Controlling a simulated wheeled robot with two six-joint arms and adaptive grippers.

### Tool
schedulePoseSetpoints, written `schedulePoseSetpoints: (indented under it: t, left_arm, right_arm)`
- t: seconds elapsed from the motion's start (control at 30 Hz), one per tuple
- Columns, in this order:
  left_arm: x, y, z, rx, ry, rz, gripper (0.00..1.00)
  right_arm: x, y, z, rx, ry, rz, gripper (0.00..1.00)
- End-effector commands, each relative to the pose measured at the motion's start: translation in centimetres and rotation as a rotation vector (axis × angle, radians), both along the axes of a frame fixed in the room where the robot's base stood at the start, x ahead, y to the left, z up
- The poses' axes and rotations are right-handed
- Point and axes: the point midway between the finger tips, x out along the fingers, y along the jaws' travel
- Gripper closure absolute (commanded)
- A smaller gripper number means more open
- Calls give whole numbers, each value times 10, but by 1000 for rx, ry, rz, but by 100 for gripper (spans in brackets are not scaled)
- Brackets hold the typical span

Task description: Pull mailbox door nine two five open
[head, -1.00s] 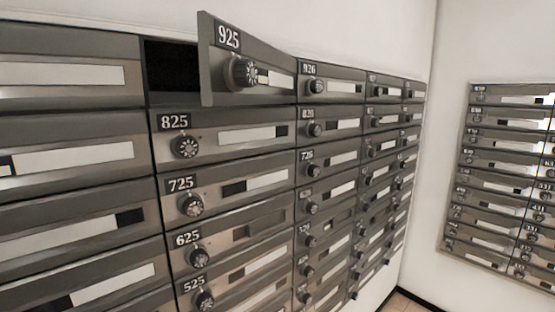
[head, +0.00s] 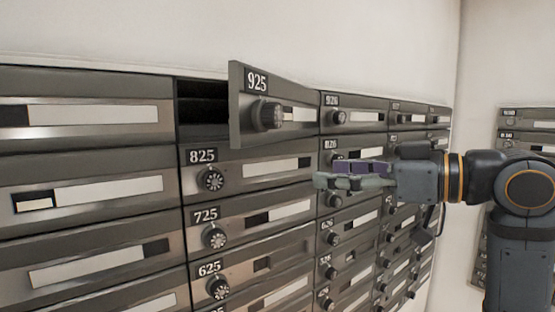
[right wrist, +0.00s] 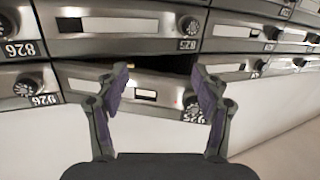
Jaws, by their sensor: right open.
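Mailbox door 925 (head: 300,98) in the top row stands partly open in the head view. Its left edge is swung outward, its right edge is at the side of door 926, and a dark opening (head: 202,105) shows to its left. It has a round dial knob (head: 267,115). My right gripper (head: 328,176) is open and empty, below and to the right of door 925, in front of the 826 row. In the upside-down right wrist view, door 925 (right wrist: 146,92) shows beyond and between the spread fingers. My left gripper is not in view.
Door 825 (head: 245,168) is closed below the opening, and door 926 (head: 358,115) is closed to the right. A second mailbox bank (head: 520,118) is on the right wall. The wall above the boxes is bare.

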Motion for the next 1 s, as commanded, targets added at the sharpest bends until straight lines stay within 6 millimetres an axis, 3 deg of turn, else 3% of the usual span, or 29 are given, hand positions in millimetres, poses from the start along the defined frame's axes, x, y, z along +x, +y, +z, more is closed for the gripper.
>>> schedulePoseSetpoints:
  t: [0.03,0.1,0.2,0.47,1.0]
  left_arm:
    - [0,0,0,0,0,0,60]
    - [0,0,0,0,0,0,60]
    - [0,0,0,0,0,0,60]
    - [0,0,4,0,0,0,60]
    - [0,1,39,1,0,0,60]
  right_arm:
    - [-19,1,32,5,-56,41,32]
    - [-41,3,60,8,-108,91,32]
    - [-60,4,81,9,-146,133,32]
    - [-63,11,88,11,-156,149,32]
    - [-24,89,88,12,-154,149,32]
